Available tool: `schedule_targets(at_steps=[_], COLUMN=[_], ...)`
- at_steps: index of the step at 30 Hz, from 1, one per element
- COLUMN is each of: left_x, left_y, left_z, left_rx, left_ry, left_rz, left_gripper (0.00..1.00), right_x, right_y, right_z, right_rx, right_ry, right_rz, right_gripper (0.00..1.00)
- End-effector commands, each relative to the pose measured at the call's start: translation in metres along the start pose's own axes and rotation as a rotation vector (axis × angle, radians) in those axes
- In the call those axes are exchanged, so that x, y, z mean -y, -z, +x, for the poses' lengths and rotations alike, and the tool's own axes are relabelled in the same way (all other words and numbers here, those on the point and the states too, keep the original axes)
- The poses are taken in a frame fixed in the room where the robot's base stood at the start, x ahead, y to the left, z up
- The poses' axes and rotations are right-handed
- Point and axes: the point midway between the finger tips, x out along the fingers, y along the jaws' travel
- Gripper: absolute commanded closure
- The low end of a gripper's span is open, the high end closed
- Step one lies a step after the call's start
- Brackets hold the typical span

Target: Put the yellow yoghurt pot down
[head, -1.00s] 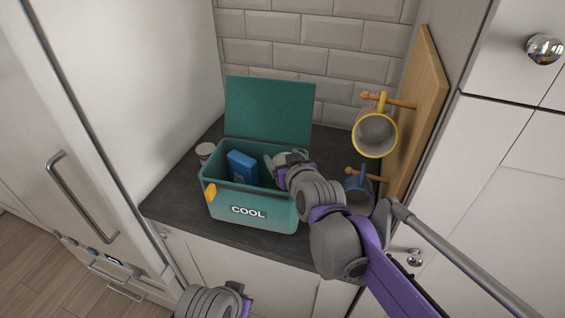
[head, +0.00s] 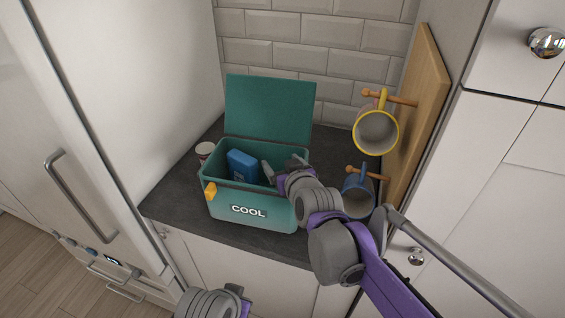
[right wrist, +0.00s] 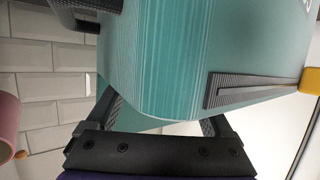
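I cannot make out a yellow yoghurt pot in either current view. My right gripper (head: 281,168) is at the right side of the open teal cool box (head: 228,207), over its mouth. Its fingers stand apart, with nothing visible between them. The right part of the box's inside is hidden by the gripper and arm. In the right wrist view the two dark fingers (right wrist: 165,60) are spread, with the ridged teal surface of the box (right wrist: 165,70) close behind. Only part of my left arm shows at the bottom of the head view; its fingertips are not visible.
A blue block (head: 242,165) is inside the box. The box's lid (head: 268,108) stands open at the back. A small white-topped pot (head: 205,149) stands behind the box at left. A yellow-rimmed mug (head: 376,133) and a blue mug (head: 357,197) hang on pegs at right.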

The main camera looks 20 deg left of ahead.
Motion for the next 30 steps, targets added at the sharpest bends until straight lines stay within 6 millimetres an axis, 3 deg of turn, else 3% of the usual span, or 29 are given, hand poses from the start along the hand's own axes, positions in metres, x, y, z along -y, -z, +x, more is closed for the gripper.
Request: schedule_targets(at_steps=[13,18,30], left_x=[0.0,0.0,0.0], left_y=[0.0,0.007,0.005], left_z=[0.0,-0.008,-0.006], left_rx=[0.0,-0.005,-0.004], left_ry=[0.0,0.0,0.0], left_rz=[0.0,0.0,0.0], left_gripper=[1.0,1.0,1.0], right_x=[-0.003,-0.003,-0.002], right_y=[-0.004,0.012,0.009], right_z=[0.0,-0.005,-0.083], right_rx=[0.009,0.006,0.004], right_ry=[-0.003,-0.003,-0.002], right_rz=[0.005,0.003,0.003], right_gripper=[0.0,0.0,0.0])
